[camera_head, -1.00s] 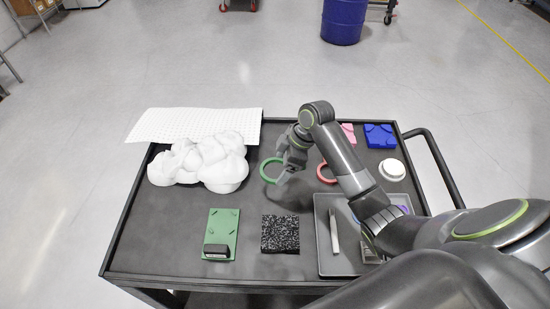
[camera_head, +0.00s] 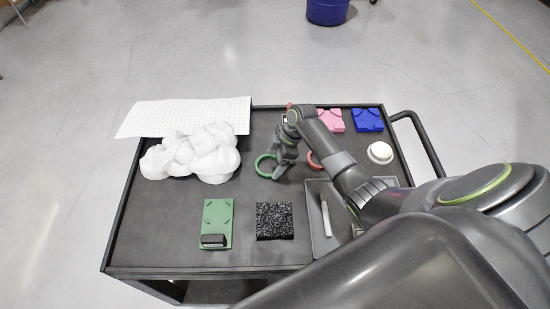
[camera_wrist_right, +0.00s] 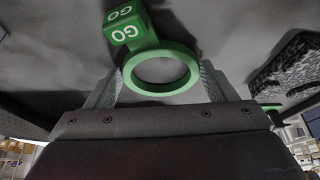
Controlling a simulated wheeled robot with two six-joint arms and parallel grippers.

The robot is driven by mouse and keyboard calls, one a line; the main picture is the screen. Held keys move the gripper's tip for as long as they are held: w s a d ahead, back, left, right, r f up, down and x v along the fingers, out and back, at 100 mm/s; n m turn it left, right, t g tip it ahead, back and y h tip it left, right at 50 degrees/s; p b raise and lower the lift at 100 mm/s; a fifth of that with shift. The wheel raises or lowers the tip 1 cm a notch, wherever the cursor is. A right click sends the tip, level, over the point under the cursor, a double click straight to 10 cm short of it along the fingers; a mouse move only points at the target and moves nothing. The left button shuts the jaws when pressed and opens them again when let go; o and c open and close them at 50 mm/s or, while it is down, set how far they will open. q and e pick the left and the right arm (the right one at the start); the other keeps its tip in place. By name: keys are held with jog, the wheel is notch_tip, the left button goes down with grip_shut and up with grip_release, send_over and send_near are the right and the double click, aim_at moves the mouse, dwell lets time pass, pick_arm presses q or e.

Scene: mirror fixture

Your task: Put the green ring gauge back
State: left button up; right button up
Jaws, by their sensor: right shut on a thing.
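The green ring gauge (camera_head: 258,167) is at the middle of the cart top in the head view, at the fingers of my right gripper (camera_head: 277,173). In the right wrist view the ring (camera_wrist_right: 160,92) lies between the two fingers, with its green block marked "GO" (camera_wrist_right: 124,27) beyond it. My right gripper is shut on it. I cannot tell whether the ring touches the cart top. My left gripper is not in view.
A red ring (camera_head: 313,160) is just right of the gripper. A green plate (camera_head: 217,215), black foam (camera_head: 274,221) and a grey tray (camera_head: 318,245) are in front. White lumpy material (camera_head: 195,158) lies left; pink (camera_head: 330,121) and blue (camera_head: 367,120) blocks stand at the back right.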

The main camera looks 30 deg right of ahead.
jog(key=o, duration=1)
jog(key=b+v, duration=0.2)
jog(key=v, duration=1)
jog(key=shift+b, duration=0.35)
